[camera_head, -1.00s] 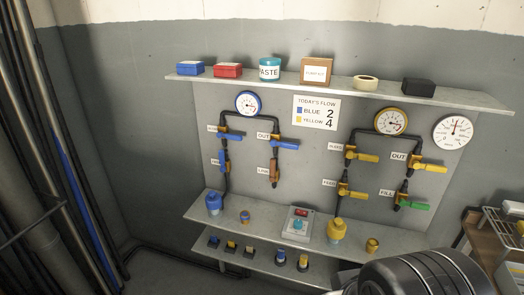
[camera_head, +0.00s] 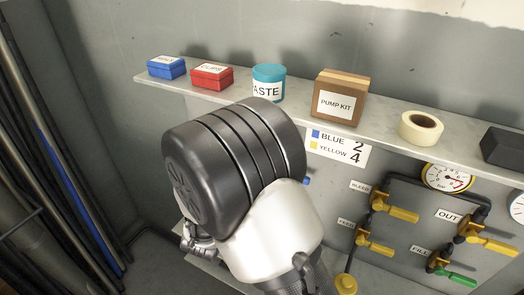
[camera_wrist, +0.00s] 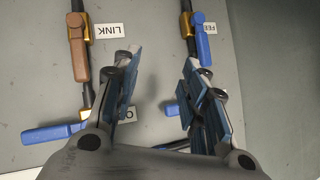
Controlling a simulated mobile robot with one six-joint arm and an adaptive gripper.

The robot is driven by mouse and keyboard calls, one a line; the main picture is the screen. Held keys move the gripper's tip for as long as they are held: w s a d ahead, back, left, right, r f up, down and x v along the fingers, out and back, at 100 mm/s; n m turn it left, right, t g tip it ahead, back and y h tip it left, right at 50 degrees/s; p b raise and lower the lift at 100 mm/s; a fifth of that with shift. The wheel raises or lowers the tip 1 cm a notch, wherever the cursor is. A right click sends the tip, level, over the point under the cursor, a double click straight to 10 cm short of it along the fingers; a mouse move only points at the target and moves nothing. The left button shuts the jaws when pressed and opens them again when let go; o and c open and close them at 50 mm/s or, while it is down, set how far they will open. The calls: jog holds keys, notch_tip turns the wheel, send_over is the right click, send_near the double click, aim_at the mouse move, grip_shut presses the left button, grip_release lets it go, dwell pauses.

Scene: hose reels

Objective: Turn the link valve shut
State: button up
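The link valve's brown handle (camera_wrist: 79,50) shows at the upper left of the wrist view, lying roughly along its dark pipe. The LINK label (camera_wrist: 109,38) is beside it. My gripper (camera_wrist: 158,75) is open and empty, its two fingers spread over bare panel. The left fingertip is to the right of the brown handle, apart from it in the picture; how far it is from the panel I cannot tell. In the head view my arm hides the link valve.
In the wrist view, a blue handle (camera_wrist: 55,132) sits below the brown one, and another blue handle (camera_wrist: 202,42) is near my right finger. In the head view, yellow handles (camera_head: 404,214) are to the right. A shelf (camera_head: 385,112) with boxes and tape (camera_head: 421,127) runs above.

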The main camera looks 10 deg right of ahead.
jog(key=s+d+f+t+h+p, duration=0.25)
jog(key=s+d+f+h, duration=0.3)
jog(key=s+h, duration=0.3)
jog(key=shift+t+y, duration=0.35)
jog(key=shift+t, duration=0.1)
jog(key=b+x, duration=0.1)
jog(key=x, duration=1.5)
jog(key=shift+w+d+b, duration=0.15)
jog(key=shift+w+b, duration=0.2)
grip_shut()
